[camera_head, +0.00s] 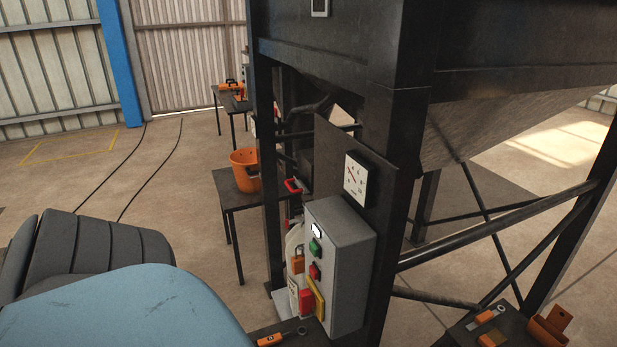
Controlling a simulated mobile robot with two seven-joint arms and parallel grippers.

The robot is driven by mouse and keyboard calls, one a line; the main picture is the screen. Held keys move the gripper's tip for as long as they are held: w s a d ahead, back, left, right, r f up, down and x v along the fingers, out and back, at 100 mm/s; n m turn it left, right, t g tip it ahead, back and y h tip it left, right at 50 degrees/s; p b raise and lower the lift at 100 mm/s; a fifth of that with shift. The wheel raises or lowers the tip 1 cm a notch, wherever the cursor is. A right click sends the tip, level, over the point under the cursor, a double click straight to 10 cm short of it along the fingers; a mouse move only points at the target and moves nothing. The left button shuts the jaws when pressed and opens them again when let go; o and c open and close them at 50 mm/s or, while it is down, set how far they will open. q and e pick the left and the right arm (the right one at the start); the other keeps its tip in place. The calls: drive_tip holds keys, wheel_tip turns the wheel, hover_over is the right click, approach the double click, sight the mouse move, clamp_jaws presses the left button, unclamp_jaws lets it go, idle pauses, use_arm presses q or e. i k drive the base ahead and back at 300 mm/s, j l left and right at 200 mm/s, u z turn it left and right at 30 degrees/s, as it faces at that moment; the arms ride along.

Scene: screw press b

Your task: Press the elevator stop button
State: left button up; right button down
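A grey control box (345,262) is fixed to the dark steel post right of the picture's middle. Its left-facing panel carries a white lamp (316,230) at the top, a green button (315,247) below it and a red button (314,271) lower down. No label naming the elevator stop button can be read. A yellow part (316,298) sits on the panel under the red button. Neither of my grippers shows in the head view, and nothing is seen touching the panel.
A square white gauge (356,180) is mounted above the box. Orange and red items hang beside the panel's left edge. A small dark table (228,190) with an orange bucket (245,170) stands behind. Diagonal steel braces (490,232) cross to the right. Tools lie at the lower right.

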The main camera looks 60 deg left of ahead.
sight(314, 271)
drive_tip(key=u, duration=1.45)
